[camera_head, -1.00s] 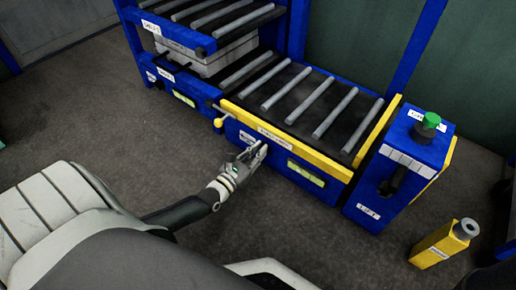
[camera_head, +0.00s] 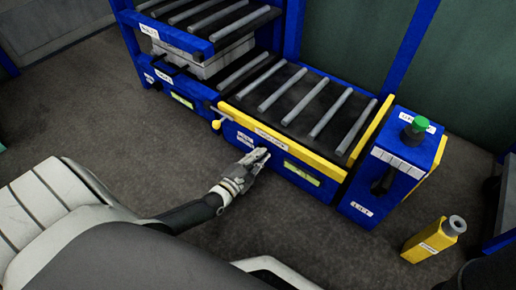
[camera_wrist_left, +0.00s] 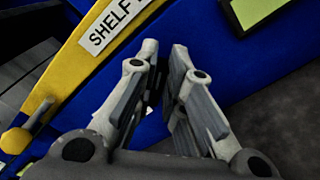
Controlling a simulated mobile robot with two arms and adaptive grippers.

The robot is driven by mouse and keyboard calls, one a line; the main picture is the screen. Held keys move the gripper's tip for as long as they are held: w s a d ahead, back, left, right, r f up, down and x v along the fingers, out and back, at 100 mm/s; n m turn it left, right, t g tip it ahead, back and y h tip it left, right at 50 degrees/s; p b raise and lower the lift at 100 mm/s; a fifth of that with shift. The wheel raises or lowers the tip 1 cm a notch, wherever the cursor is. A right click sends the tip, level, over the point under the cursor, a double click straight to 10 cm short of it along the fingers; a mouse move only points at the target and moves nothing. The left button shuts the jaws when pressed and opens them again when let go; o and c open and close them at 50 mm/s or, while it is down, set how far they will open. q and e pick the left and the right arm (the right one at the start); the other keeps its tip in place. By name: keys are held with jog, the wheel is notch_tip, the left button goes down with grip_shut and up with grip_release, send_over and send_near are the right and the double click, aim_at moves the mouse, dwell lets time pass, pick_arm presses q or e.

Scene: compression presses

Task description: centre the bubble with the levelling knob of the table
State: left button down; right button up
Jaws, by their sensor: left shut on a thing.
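The roller table (camera_head: 330,166) is blue with a yellow front edge. A yellow-green level strip (camera_head: 303,173) sits on its front face, right of my left gripper; a corner of it shows in the left wrist view (camera_wrist_left: 258,9). I cannot make out the bubble. My left gripper (camera_head: 261,155) is at the blue front face, left of the strip. In the left wrist view its fingers (camera_wrist_left: 163,58) are close together around the levelling knob, which they almost wholly hide; only something dark shows between them. My right gripper is not in view.
A yellow ball-ended lever (camera_head: 217,124) sticks out left of my gripper. A blue box with a green button (camera_head: 420,123) stands right of the table. Another roller unit is behind left. The floor in front is clear.

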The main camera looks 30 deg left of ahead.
pick_arm(q)
jog(key=shift+s+d+f+m+p, duration=0.1)
jog(key=shift+f+m+p, duration=0.15)
jog(key=shift+m, duration=1.3)
jog(key=shift+w+d+f+m+p, duration=0.1)
jog(key=shift+f+m+p, duration=0.15)
jog(key=shift+m, duration=1.25)
jog(key=shift+s+f+m+p, duration=0.1)
jog(key=shift+f+m+p, duration=0.15)
jog(key=shift+m, duration=1.3)
jog(key=shift+f, duration=0.1)
jog(key=c, duration=1.5)
grip_release()
jog(key=s, duration=0.8)
jog(key=s+a, duration=0.1)
jog(key=s, duration=0.3)
